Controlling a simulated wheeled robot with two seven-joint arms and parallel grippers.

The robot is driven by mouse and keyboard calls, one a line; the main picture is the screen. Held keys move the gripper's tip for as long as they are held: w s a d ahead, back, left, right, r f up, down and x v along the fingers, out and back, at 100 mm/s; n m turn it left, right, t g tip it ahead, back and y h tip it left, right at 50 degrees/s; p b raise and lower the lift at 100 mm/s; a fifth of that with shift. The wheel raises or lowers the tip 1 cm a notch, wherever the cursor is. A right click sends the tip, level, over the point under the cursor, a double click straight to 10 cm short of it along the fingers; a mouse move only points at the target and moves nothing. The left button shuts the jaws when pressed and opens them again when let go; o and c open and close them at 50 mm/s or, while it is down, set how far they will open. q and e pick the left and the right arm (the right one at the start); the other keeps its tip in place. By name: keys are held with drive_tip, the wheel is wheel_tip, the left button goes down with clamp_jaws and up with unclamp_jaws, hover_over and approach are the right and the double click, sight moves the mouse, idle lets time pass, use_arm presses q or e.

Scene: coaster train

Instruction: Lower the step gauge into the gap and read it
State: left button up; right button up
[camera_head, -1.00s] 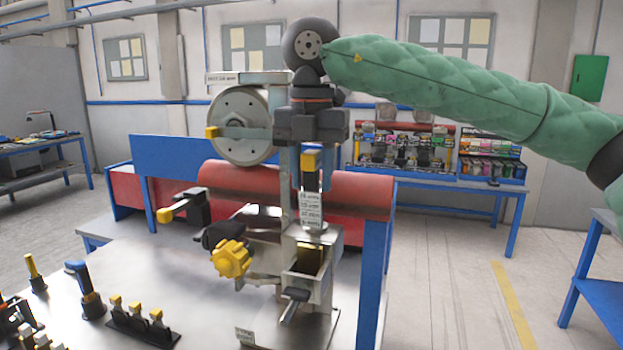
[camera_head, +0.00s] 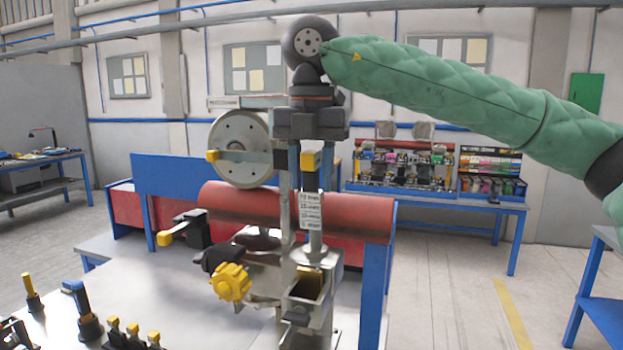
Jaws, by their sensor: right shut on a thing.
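The step gauge (camera_head: 311,212) is a pale upright strip with stacked printed markings and a yellow top block (camera_head: 311,160). My right gripper (camera_head: 311,170) points down and is shut on it near the yellow block. The gauge hangs above an open square metal box (camera_head: 307,283) on the fixture, in front of the red cylinder. Whether its lower end is inside a gap is hard to tell, and the gap itself does not show clearly. My left gripper is not in view.
A grey wheel (camera_head: 238,140) and a yellow knob (camera_head: 231,282) are on the fixture left of the gauge. A red cylinder (camera_head: 240,210) lies behind. Several yellow-topped tools (camera_head: 131,330) stand at the table's front left.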

sight(311, 151)
drive_tip(key=shift+r+p, duration=0.3)
drive_tip(key=shift+r, duration=1.25)
idle(0.5)
